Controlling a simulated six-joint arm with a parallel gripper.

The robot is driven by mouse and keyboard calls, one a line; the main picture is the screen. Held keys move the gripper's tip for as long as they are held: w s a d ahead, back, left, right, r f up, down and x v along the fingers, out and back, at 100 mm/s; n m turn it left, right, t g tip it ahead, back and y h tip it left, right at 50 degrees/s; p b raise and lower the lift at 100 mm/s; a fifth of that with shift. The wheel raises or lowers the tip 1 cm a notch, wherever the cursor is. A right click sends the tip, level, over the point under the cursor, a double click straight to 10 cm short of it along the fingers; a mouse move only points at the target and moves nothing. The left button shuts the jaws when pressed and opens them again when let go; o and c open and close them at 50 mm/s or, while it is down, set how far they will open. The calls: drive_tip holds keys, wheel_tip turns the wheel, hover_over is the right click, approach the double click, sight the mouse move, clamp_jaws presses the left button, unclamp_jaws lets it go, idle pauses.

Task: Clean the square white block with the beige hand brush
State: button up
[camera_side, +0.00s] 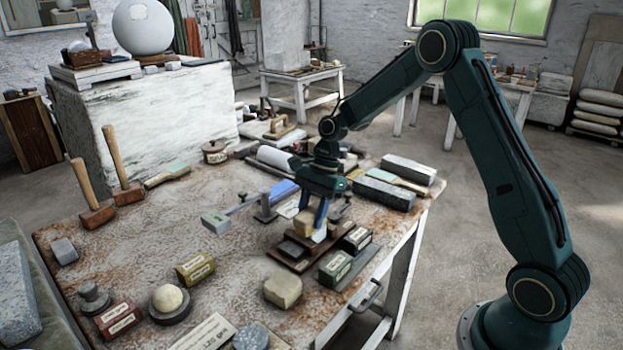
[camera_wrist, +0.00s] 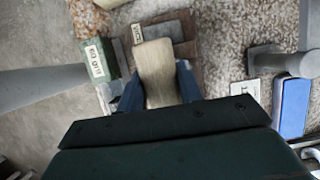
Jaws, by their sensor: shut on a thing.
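My gripper (camera_side: 312,215) points down over the right part of the worktable (camera_side: 130,235). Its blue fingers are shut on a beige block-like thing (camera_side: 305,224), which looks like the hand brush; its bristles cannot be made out. In the wrist view the beige brush (camera_wrist: 155,72) stands out between the fingers (camera_wrist: 158,92), above a brown board. A small flat white square (camera_side: 288,211) lies just left of the gripper; it also shows in the wrist view (camera_wrist: 245,91). I cannot tell whether this is the white block. My gripper hides part of the board.
A brown board (camera_side: 288,262) with dark blocks lies under the gripper. A green labelled box (camera_side: 335,267) and a beige stone (camera_side: 283,290) stand in front. A metal post with an arm (camera_side: 265,210) and a blue block (camera_side: 284,191) are close by. Mallets (camera_side: 97,217) stand far left.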

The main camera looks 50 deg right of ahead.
drive_tip(key=shift+f, duration=0.4)
drive_tip(key=shift+d+r, duration=0.1)
drive_tip(key=shift+d, duration=0.45)
drive_tip(key=shift+d, duration=0.55)
idle(0.3)
drive_tip(key=shift+a, duration=0.1)
drive_tip(key=shift+a, duration=1)
drive_tip(key=shift+a, duration=0.1)
